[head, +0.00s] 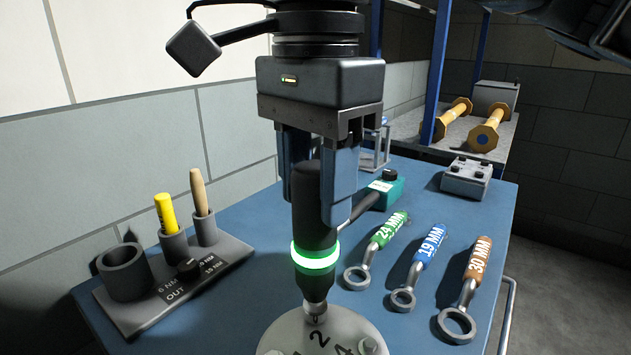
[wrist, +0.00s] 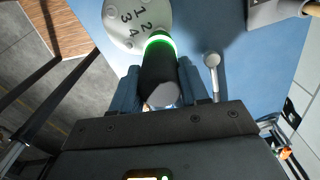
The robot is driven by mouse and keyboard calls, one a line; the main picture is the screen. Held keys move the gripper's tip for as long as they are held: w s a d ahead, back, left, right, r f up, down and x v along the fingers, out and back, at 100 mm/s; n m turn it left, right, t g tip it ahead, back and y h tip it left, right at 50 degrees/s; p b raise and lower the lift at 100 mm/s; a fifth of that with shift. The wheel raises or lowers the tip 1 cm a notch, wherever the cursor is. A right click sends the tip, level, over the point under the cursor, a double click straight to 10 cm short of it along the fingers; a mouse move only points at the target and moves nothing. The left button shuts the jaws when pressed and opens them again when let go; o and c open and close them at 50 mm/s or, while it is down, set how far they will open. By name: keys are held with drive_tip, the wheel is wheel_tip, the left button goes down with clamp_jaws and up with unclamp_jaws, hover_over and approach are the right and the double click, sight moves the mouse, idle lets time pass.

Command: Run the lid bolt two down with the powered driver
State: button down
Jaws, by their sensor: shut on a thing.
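My gripper (head: 320,180) is shut on the powered driver (head: 314,225), a black upright tool with a glowing green ring. The driver's tip points down and meets the round pale lid (head: 330,338) at a bolt (head: 316,310) beside the printed number 2. Whether the tip is fully seated on the bolt head I cannot tell. In the wrist view the driver (wrist: 160,75) stands between my fingers, over the lid (wrist: 117,25) with its printed numbers 1 to 4. The driver hides the bolt under it there.
A grey holder (head: 205,262) with a yellow marker (head: 164,214) and a wooden-handled tool stands left. Green 24 mm (head: 380,243), blue 19 mm (head: 422,255) and brown 30 mm (head: 470,280) ring wrenches lie right. A teal box (head: 386,190) and a grey button box (head: 466,178) stand behind.

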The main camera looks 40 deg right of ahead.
idle(0.3)
drive_tip(key=shift+r+p, duration=0.6)
drive_tip(key=shift+r, duration=0.55)
drive_tip(key=shift+r+p, duration=1.3)
drive_tip(key=shift+r, duration=1.2)
